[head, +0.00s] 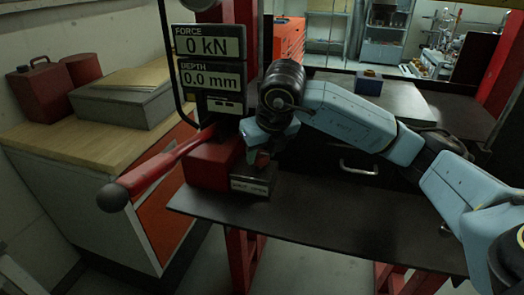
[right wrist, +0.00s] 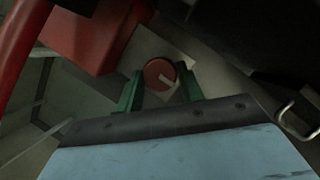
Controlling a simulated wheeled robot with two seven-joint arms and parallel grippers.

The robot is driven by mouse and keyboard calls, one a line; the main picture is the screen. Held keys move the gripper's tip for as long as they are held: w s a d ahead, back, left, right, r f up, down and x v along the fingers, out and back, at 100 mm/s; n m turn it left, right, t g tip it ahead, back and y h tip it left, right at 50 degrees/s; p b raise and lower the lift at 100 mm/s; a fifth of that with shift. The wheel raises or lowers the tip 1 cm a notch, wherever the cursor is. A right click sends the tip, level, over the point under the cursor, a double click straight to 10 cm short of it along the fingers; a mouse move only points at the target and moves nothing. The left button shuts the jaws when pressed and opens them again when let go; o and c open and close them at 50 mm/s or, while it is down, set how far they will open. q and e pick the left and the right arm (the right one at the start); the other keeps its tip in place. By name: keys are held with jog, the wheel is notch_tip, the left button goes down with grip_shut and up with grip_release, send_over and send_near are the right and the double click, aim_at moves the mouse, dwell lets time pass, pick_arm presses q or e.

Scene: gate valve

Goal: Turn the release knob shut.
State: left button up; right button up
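The release knob (right wrist: 158,73) is a round red disc with a white pointer mark, set on a pale plate; in the right wrist view its mark points down and to the right. My right gripper (right wrist: 159,80) has its two green fingers on either side of the knob, apart from each other; I cannot tell whether they touch it. In the head view my right gripper (head: 260,155) points down beside the red pump body (head: 208,165), above a small label plate (head: 250,187) that seems to end in "OPEN". The knob is hidden there. My left gripper is not in view.
A red lever (head: 165,163) with a black ball end sticks out to the lower left. Displays above read FORCE 0 kN (head: 208,42) and DEPTH 0.0 mm (head: 210,78). A dark bench (head: 330,225) lies to the right. A wood-topped cabinet (head: 85,140) stands at left.

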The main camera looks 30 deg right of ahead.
jog(key=c, duration=0.4)
jog(key=shift+m, duration=0.3)
jog(key=m+h, duration=0.1)
jog(key=m, duration=0.1)
jog(key=shift+a+m+b, duration=0.15)
jog(key=shift+m+b, duration=0.25)
jog(key=m, duration=0.1)
jog(key=m+h, duration=0.1)
jog(key=shift+w+a+r+m+g, duration=0.1)
jog(key=shift+r+m+g, duration=0.05)
jog(key=shift+m+g, duration=0.25)
jog(key=shift+m+h+p, duration=0.3)
jog(key=shift+m+p, duration=0.1)
jog(key=shift+p, duration=0.15)
jog(key=m+g+p, duration=0.1)
jog(key=m+p, duration=0.2)
jog(key=m+g+h+p, duration=0.1)
jog(key=m+p, duration=0.2)
jog(key=shift+w+a+r+p, duration=0.1)
jog(key=shift+w+r+p, duration=0.1)
jog(key=shift+p, duration=0.15)
jog(key=shift+w+f+m+g+h+p, duration=0.15)
jog(key=shift+m+g+p, duration=0.4)
jog(key=shift+m+p, duration=0.55)
jog(key=shift+f+m+g+h+p, duration=0.15)
jog(key=shift+m+g+p, duration=0.5)
jog(key=shift+m, duration=0.65)
